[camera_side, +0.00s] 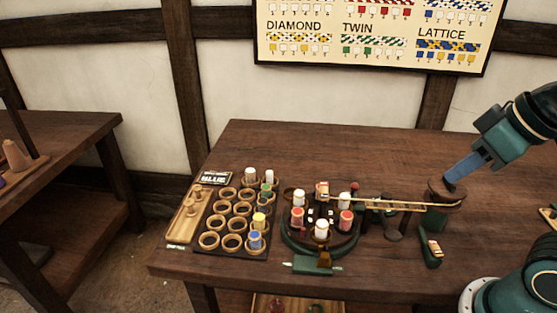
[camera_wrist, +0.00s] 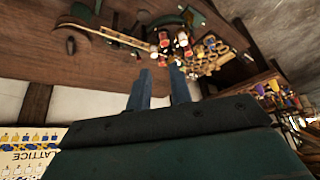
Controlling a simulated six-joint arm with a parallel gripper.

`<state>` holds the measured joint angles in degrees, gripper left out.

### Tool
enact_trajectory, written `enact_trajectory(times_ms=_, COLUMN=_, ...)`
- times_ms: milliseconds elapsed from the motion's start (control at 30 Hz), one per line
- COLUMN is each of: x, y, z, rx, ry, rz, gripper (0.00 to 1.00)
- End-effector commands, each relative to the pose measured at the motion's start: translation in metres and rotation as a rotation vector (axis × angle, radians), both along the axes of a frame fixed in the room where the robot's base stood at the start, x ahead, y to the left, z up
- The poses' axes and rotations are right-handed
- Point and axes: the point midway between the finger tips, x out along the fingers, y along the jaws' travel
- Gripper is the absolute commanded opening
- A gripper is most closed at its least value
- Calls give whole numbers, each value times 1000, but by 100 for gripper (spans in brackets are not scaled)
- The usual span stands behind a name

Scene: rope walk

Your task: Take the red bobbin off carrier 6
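The round braiding stand (camera_side: 290,248) on the table holds a ring of red and white bobbins. Red bobbins show at the left (camera_side: 297,217), right (camera_side: 346,218) and back (camera_side: 322,188). White bobbins stand between them, one at the front (camera_side: 321,229). The carrier numbers are too small to read, so I cannot tell which red bobbin is on carrier 6. My gripper (camera_side: 452,181) is up at the right, well away from the stand. In the wrist view its two blue fingers (camera_wrist: 160,70) are apart with nothing between them; the bobbins show small beyond them.
A dark rack (camera_side: 233,225) with several ring holders and a few white, yellow and blue bobbins lies left of the stand. A wooden tray (camera_side: 180,228) lies beside it. A long pale bar (camera_side: 395,204) runs from the stand towards a green pot (camera_side: 435,217).

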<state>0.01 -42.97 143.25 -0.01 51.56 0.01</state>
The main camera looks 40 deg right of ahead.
Motion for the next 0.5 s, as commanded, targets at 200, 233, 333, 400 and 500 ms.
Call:
enact_trajectory(times_ms=200, x=0, y=0, z=0, rx=0, ry=0, rz=0, gripper=39)
enact_trajectory(times_ms=233, x=0, y=0, z=0, rx=0, ry=0, rz=0, gripper=39)
enact_trajectory(times_ms=333, x=0, y=0, z=0, rx=0, ry=0, rz=0, gripper=39)
enact_trajectory(times_ms=400, x=1, y=0, z=0, rx=-1, ry=1, rz=3, gripper=39)
enact_trajectory(times_ms=500, x=4, y=1, z=1, rx=-6, ry=5, rz=17, gripper=39)
